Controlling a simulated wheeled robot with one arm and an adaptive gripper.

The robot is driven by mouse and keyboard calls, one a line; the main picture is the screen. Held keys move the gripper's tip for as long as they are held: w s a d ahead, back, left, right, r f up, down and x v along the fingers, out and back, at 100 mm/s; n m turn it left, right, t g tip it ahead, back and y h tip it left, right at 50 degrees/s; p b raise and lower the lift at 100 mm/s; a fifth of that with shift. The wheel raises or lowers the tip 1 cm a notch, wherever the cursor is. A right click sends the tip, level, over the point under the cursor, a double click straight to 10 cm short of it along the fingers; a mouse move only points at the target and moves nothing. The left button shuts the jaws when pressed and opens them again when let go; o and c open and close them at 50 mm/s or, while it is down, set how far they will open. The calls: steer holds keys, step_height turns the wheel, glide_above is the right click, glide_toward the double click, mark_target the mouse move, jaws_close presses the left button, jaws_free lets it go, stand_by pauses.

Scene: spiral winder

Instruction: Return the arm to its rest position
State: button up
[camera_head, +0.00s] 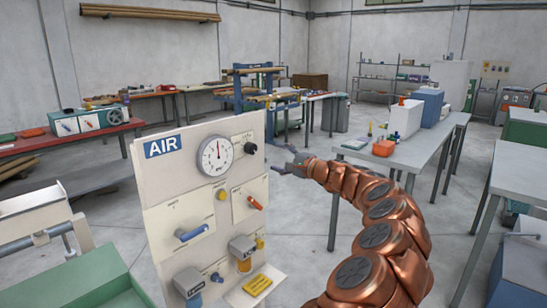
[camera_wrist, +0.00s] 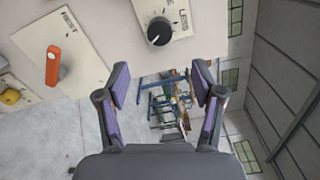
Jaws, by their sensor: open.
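My copper-coloured arm reaches up from the bottom of the head view. My gripper (camera_head: 288,163) is at its end, just right of the air panel (camera_head: 165,215). The wrist view shows my gripper (camera_wrist: 163,85) with its two fingers spread and nothing between them. The panel is a pale board with a blue AIR label and a round gauge (camera_head: 215,155). In the wrist view a black knob (camera_wrist: 159,31) and an orange-handled lever (camera_wrist: 53,65) on the panel show at upper left. I cannot tell the exact gap between fingers and panel.
A grey table (camera_head: 408,156) with a white and blue machine stands right of my arm. A red-topped bench (camera_head: 60,146) is at the left. A blue-framed rack (camera_head: 243,90) stands farther back. Open grey floor (camera_head: 300,210) lies between panel and arm.

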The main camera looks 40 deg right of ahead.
steer(key=shift+s, duration=0.15)
stand_by(0.5)
steer(key=s+a+r+n+g+y+p, duration=0.1)
steer(key=a+r+n+g+y, duration=0.2)
steer(key=a, duration=0.8)
steer(key=a+r+n+g+y+p, duration=0.1)
steer(key=a+r+n+g+y, duration=0.2)
steer(key=a, duration=0.9)
steer(key=s+a+f+n+g+p, duration=0.1)
steer(key=s+a+n+g, duration=0.25)
steer(key=s+a, duration=0.5)
steer(key=s+a+f+n+g+p, duration=0.1)
steer(key=s+a+n+g, duration=0.35)
steer(key=a, duration=0.75)
steer(key=s+f+n+g+h+p, duration=0.15)
steer(key=s+f, duration=0.25)
steer(key=s, duration=0.4)
steer(key=s+f+n+g+h, duration=0.1)
steer(key=s+f+h, duration=0.2)
steer(key=s, duration=0.5)
steer(key=s+f+n+g+h+p, duration=0.15)
steer(key=s+f, duration=0.25)
steer(key=s, duration=0.4)
steer(key=s+d+f+g+h, duration=0.1)
steer(key=s+d+f+h, duration=0.2)
steer(key=s+d, duration=0.4)
steer(key=s+h, duration=0.1)
steer(key=s, duration=0.2)
steer(key=shift+s+f, duration=0.3)
